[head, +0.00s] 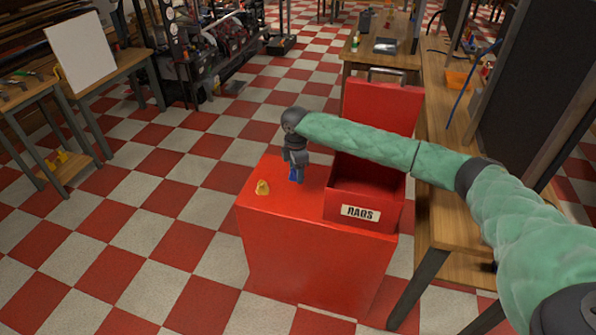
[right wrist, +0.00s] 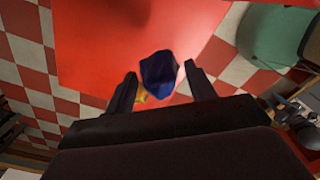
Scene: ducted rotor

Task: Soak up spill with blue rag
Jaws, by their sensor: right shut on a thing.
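My right gripper (head: 296,168) is over the red cabinet's top (head: 290,205), shut on the blue rag (head: 295,176). The rag hangs crumpled at the fingertips, low over the red surface; I cannot tell whether it touches it. In the right wrist view the rag (right wrist: 158,72) shows between the two fingers of the right gripper (right wrist: 160,85). A small yellow lump (head: 263,187) lies on the cabinet top, left of the rag. I cannot make out a spill. My left gripper is not in view.
A red bin labelled RAGS (head: 340,207) stands open at the cabinet's right side, its lid (head: 385,105) raised behind, below my right arm. A wooden workbench (head: 450,150) is close on the right. Checkered floor (head: 150,230) is free on the left.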

